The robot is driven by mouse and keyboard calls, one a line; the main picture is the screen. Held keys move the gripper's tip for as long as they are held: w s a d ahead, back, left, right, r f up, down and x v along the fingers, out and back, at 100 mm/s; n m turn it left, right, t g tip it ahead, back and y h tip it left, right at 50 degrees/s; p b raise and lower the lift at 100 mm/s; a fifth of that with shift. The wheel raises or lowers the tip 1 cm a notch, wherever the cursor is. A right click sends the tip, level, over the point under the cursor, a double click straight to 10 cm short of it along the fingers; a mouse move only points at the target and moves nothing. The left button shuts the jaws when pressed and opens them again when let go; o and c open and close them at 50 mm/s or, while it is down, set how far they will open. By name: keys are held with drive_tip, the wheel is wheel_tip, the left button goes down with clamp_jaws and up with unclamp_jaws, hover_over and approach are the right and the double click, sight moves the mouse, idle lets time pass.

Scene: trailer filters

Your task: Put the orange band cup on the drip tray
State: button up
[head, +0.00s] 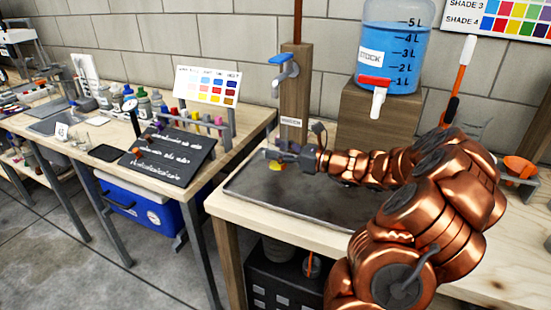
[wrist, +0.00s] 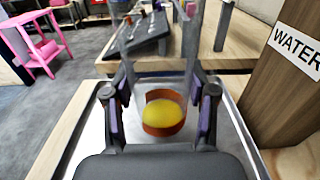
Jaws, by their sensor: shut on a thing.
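The orange band cup (wrist: 162,128) is clear, with a reddish-orange band near its base and yellow contents. It stands upright between the fingers of my gripper (wrist: 164,105) in the wrist view. My gripper is shut on its sides. In the head view my gripper (head: 277,154) is over the left part of the grey drip tray (head: 330,208), and only a small bit of the cup (head: 277,167) shows. The tray's metal surface also shows around the cup in the wrist view (wrist: 85,150). I cannot tell whether the cup touches the tray.
A wooden post (head: 296,95) with a blue-handled tap (head: 283,70) and a water label stands behind the tray. A blue stock tank (head: 392,45) with a red-handled tap sits on a wooden block (head: 370,125). A side table (head: 240,130) with a dark board (head: 172,153) is at left.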

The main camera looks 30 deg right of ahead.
drive_tip(key=shift+w+f, duration=0.1)
drive_tip(key=shift+w, duration=0.65)
drive_tip(key=shift+f, duration=1.7)
drive_tip(key=shift+f, duration=0.15)
drive_tip(key=o, duration=1.5)
drive_tip(key=shift+o, duration=0.2)
